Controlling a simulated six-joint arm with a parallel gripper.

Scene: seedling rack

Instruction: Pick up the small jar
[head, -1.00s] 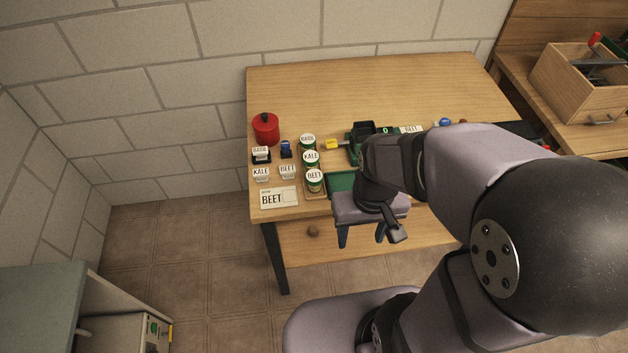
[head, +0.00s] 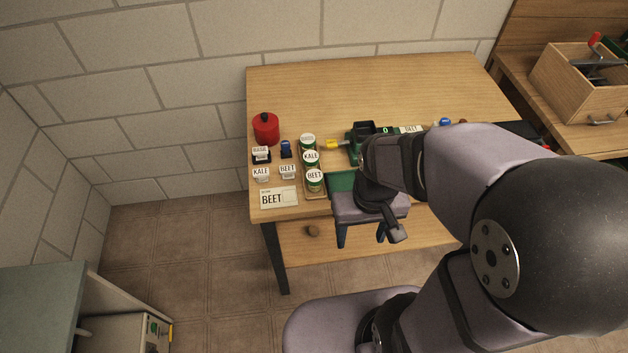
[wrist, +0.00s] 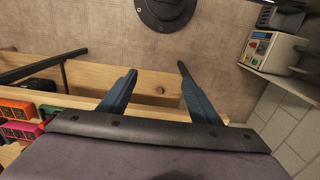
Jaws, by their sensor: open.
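Several small jars with green bodies and white labelled lids stand in a row in a wooden tray (head: 323,194) on the table's left part. The nearest is the BEET jar (head: 314,181), then the KALE jar (head: 310,158), then a third jar (head: 307,141) whose label I cannot read surely. I cannot tell which one is the small jar. My gripper (head: 360,238) is open and empty, right of the jars and in front of the table's front edge. In the wrist view its two blue fingers (wrist: 155,82) are apart, with floor and table edge behind them.
A red pot (head: 266,128), white label blocks (head: 261,174) and a BEET card (head: 279,198) stand left of the jars. The table's back (head: 350,85) is clear. A wooden toolbox (head: 580,85) is at right.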

